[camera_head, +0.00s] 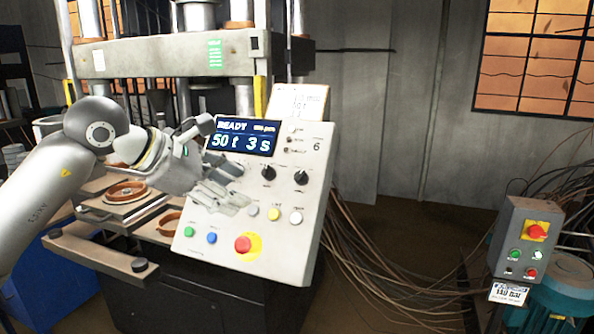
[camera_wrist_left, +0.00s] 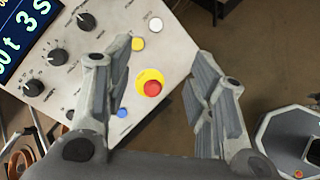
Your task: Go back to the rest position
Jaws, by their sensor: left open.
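My left gripper (camera_head: 226,186) is in front of the press's control panel (camera_head: 215,240), near its left side. It is open and empty, and its fingers also show in the left wrist view (camera_wrist_left: 165,95). The panel carries a lit display (camera_head: 243,137) reading READY, 50 t and 3 s. Below are black knobs, a yellow button (camera_head: 274,214), a white button (camera_head: 296,217), green and blue buttons, and a red button (camera_head: 243,244) on a yellow ring. In the left wrist view the red button (camera_wrist_left: 153,89) appears between the fingers. I cannot tell any contact. My right gripper is not in view.
The press frame (camera_head: 150,57) stands behind my left arm. Flap discs (camera_head: 126,190) lie on plates left of the panel. Cables hang right of the panel. A grey switch box (camera_head: 520,240) stands above a green motor (camera_head: 565,285) at far right.

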